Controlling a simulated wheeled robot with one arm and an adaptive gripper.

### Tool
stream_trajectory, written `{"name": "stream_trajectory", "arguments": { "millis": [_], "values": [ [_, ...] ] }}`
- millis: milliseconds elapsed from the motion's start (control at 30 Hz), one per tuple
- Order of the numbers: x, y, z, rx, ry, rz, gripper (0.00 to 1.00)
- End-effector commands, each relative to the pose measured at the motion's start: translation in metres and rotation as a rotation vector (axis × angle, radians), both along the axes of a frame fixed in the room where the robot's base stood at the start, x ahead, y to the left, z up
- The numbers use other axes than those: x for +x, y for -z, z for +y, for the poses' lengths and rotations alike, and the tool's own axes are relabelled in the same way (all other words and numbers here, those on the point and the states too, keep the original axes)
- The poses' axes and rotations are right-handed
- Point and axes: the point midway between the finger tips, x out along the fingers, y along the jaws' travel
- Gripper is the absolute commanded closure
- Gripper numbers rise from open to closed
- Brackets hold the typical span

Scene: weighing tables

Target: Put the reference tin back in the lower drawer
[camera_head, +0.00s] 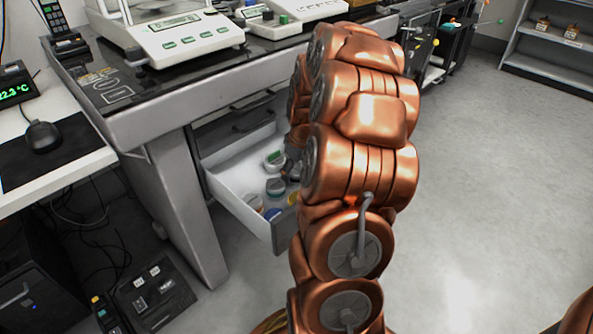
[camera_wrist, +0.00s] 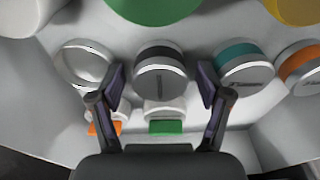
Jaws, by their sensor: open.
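The lower drawer (camera_head: 240,200) is pulled open under the weighing table and holds several small tins. My gripper (camera_wrist: 160,85) is open, over the drawer's inside. A silver tin with a dark grey band (camera_wrist: 160,80) is between its fingertips in the wrist view, with a gap on each side. I cannot tell which tin is the reference tin.
A plain silver tin (camera_wrist: 85,65) is left of the fingers; a teal-banded tin (camera_wrist: 245,65) and an orange-banded tin (camera_wrist: 302,68) are right. A large green lid (camera_wrist: 155,8) is beyond. A closed drawer (camera_head: 250,115) is above the open one. A balance (camera_head: 185,38) stands on the table.

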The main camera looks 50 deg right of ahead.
Motion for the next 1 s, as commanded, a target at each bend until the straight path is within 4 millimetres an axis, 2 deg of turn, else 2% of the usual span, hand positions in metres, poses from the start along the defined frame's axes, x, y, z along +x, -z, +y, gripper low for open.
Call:
{"name": "stream_trajectory", "arguments": {
  "millis": [267,467,900,1000],
  "values": [
    [0.000,-0.002,0.000,0.000,0.000,-0.001,0.23],
    [-0.002,-0.019,0.000,0.000,0.000,0.001,0.23],
    [-0.013,-0.099,0.000,-0.001,-0.001,-0.003,0.23],
    [-0.016,-0.113,0.000,0.000,-0.001,-0.001,0.23]
  ]
}}
